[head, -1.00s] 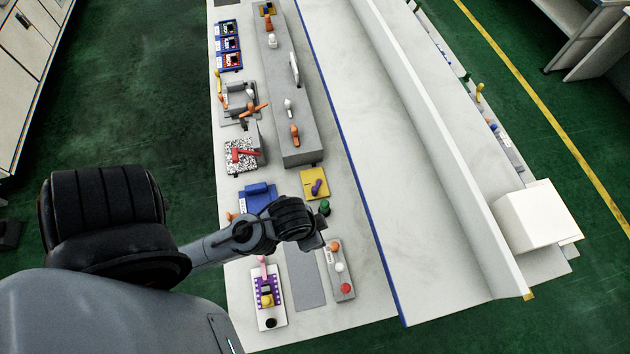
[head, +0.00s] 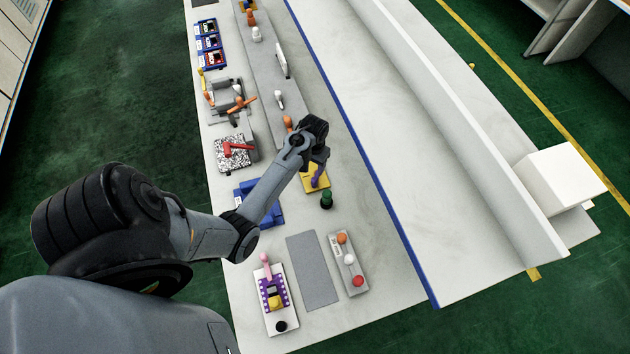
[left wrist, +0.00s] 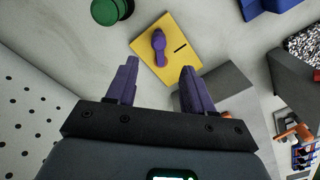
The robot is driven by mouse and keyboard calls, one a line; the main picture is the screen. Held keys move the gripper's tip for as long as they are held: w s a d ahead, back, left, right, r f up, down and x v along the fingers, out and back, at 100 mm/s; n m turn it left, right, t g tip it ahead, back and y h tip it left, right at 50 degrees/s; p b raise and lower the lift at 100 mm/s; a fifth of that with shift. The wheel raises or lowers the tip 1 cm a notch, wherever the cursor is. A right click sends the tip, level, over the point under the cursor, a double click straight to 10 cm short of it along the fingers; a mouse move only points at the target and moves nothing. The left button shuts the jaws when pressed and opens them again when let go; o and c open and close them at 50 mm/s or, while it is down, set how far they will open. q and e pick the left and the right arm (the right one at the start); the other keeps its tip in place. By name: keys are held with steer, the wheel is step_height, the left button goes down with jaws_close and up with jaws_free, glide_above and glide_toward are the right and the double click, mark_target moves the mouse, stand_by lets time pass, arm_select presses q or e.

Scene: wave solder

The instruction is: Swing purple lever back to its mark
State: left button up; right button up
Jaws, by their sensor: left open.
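The purple lever (left wrist: 158,45) sits on a yellow plate (left wrist: 145,47) in the left wrist view, with a dark line mark (left wrist: 181,47) on the plate beside it. The lever points away from the mark, which is to its right. In the head view the lever (head: 318,177) and the plate (head: 308,187) show just below my left gripper (head: 319,160). My left gripper is open, and its two purple fingers (left wrist: 159,68) are empty. In the left wrist view the lever lies beyond the fingertips, between their lines, apparently untouched. My right gripper is not in view.
A green knob (head: 326,199) stands close to the plate. A grey block (head: 265,80) with several levers runs along the bench behind it. A blue fixture (head: 272,214) is at left. A grey mat (head: 315,272) lies clear in front.

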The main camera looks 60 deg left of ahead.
mark_target(314, 179)
arm_select(q)
steer(key=shift+w+f, duration=0.2)
steer(key=shift+f, duration=0.05)
step_height(314, 179, down, 10)
steer(key=shift+s+r+b, duration=0.1)
steer(key=shift+b, duration=0.3)
jaws_close()
